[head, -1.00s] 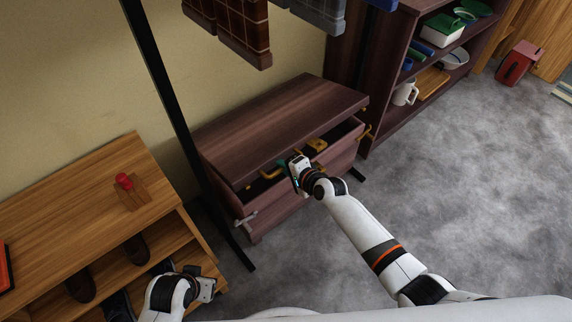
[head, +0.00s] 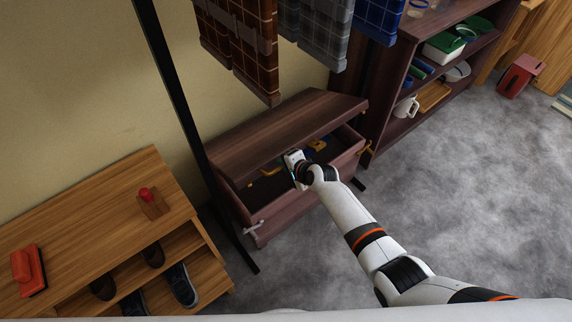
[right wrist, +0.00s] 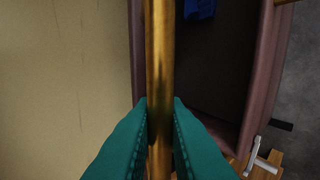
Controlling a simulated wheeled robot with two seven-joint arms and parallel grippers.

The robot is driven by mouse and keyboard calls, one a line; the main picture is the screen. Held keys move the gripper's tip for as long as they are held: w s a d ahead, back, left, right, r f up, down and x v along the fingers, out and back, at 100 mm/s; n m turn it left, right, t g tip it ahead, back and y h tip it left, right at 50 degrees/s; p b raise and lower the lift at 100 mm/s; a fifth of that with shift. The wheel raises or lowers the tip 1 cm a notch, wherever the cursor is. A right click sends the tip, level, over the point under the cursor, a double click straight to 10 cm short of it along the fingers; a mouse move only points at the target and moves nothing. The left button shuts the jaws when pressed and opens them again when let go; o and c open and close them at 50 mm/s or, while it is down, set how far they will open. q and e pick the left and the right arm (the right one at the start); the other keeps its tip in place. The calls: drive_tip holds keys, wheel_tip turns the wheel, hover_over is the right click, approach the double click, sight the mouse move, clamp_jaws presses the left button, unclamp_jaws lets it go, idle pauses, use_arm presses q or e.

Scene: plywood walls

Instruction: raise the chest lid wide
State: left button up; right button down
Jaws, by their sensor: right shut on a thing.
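The dark reddish-brown wooden chest (head: 300,207) stands against the wall in the head view. Its lid (head: 270,132) is partly raised and tilted, with a gap at the front that shows the inside. My right gripper (head: 291,160) is at the lid's front edge. In the right wrist view its teal fingers (right wrist: 160,115) are shut on a brass bar (right wrist: 159,50), which looks like the lid's handle. The chest's dark inside (right wrist: 225,70) shows beside the bar, with a blue item (right wrist: 200,9) in it. My left gripper is out of the head view.
Checked cloths (head: 240,45) hang from a rack with a black post (head: 178,90) just left of the chest. A shoe bench (head: 100,215) stands at the left. A shelf (head: 385,125) with dishes stands right of the chest.

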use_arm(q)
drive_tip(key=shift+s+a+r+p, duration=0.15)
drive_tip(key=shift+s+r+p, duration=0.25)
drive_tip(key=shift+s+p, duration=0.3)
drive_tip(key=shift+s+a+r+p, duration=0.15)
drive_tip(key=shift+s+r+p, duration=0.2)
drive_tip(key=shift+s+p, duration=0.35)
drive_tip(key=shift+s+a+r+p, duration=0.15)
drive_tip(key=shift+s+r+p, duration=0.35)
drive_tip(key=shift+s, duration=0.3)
use_arm(e)
drive_tip(key=shift+g, duration=0.3)
drive_tip(key=shift+w+a+r, duration=0.35)
drive_tip(key=shift+w+r, duration=0.25)
drive_tip(key=shift+r, duration=0.5)
drive_tip(key=shift+w+a+r, duration=0.4)
drive_tip(key=shift+w+r, duration=0.2)
drive_tip(key=shift+r, duration=0.45)
drive_tip(key=shift+w+a+r, duration=0.35)
drive_tip(key=shift+w+r, duration=0.25)
drive_tip(key=shift+r, duration=0.5)
drive_tip(key=c, duration=1.6)
unclamp_jaws()
drive_tip(key=shift+c, duration=0.2)
drive_tip(key=shift+o, duration=0.5)
drive_tip(key=shift+s+f, duration=0.1)
drive_tip(key=shift+f, duration=0.05)
